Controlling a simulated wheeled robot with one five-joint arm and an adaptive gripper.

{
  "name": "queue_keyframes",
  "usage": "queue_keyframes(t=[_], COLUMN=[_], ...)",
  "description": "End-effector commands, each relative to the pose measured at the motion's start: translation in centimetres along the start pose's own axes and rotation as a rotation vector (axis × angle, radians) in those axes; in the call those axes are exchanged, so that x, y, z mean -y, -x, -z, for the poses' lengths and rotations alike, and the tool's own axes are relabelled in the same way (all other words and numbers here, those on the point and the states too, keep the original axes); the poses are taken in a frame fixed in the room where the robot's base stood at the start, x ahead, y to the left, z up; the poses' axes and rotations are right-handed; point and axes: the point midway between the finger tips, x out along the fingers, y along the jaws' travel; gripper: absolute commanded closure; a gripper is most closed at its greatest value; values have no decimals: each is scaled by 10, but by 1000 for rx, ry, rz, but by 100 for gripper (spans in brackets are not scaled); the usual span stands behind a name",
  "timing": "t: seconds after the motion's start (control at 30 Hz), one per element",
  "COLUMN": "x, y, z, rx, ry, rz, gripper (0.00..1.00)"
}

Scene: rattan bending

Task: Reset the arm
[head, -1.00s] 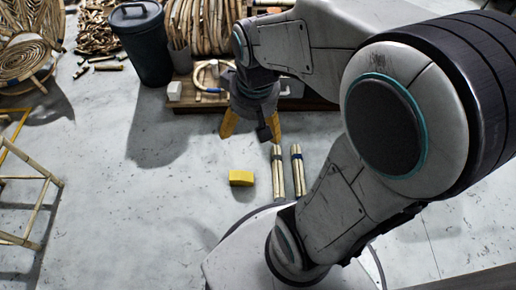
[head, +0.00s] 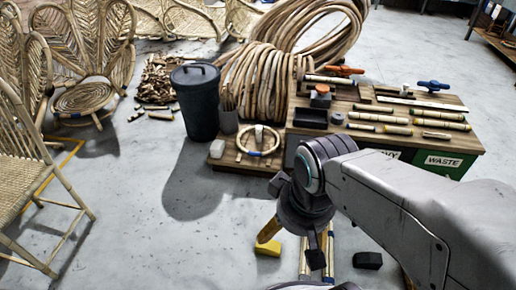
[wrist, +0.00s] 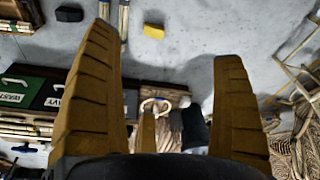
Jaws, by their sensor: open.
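My gripper (head: 296,240) hangs pointing down at the centre of the head view, below my folded arm. Its yellow fingers are spread and empty. In the wrist view my gripper (wrist: 165,48) shows tall fingers left and right, with another finger between them further back. Nothing lies between them. In the head view it is in front of the workbench and appears above the grey floor, near a yellow block (head: 268,249) and light pole bundles (head: 304,260). My gripper and arm partly hide the bundles and the bench front.
A workbench (head: 465,143) with poles and tools stands behind my arm. A low wooden platform (head: 226,158) holds a rattan ring (head: 259,140). A dark bin (head: 197,108) is left of it. A black block (head: 367,260) lies on the floor.

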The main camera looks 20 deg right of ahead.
Motion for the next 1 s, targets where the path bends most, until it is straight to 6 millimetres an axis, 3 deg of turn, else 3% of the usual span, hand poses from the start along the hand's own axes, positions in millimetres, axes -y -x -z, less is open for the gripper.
queue_keyframes(t=[0.17, 0.7, 1.0], x=[2, 9, 4], y=[39, 194, 275], z=[10, 51, 62], rx=[-7, -37, -69], ry=[19, 114, 64], rz=[2, 9, 4], gripper=[12, 12, 12])
